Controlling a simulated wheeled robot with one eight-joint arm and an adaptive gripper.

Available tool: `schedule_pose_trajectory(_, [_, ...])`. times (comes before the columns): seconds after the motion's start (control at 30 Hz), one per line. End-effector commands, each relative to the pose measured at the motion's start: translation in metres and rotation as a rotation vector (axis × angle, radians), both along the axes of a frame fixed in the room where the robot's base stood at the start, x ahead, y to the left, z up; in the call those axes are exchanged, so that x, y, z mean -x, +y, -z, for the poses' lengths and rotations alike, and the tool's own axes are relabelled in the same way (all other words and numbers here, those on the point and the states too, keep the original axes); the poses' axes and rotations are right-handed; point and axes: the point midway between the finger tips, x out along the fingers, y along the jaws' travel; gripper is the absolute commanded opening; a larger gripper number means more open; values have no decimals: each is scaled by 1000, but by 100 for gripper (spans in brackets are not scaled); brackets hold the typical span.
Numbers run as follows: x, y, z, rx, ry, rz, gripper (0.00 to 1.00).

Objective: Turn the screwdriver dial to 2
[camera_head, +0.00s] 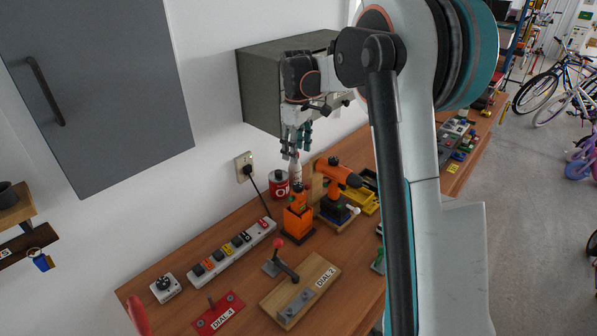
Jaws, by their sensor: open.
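An orange and black power tool (336,173), which looks like the screwdriver, stands on the wooden workbench (230,228). Its dial and any numbers on it are too small to make out. A wooden board with a grey metal piece carries the label "DIAL 2" (325,277) at the front of the bench. A red plate labelled "DIAL 4" (221,316) lies to its left. My gripper (296,150) is open and empty, fingers pointing down. In the picture it is above and left of the orange tool, apart from the bench.
An orange and black block (297,220) stands left of the tool, with a red can (279,184) behind. A power strip (231,251), a white timer-like box (163,287) and a red-knobbed lever (280,262) occupy the left bench. A grey-green cabinet (265,85) hangs behind my gripper.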

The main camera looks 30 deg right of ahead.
Motion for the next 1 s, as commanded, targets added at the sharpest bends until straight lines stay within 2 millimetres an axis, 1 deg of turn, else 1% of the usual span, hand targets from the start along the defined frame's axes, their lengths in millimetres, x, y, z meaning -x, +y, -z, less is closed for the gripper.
schedule_pose_trajectory(0.1, [-7,-5,2,-3,14,-14,51])
schedule_pose_trajectory(0.23, [-8,-7,9,-4,19,-19,51])
schedule_pose_trajectory(0.37, [-8,-7,25,-4,19,-19,51])
schedule_pose_trajectory(0.8, [-8,-6,108,-4,18,-18,51])
schedule_pose_trajectory(1.0, [-8,-6,133,-4,18,-18,51])
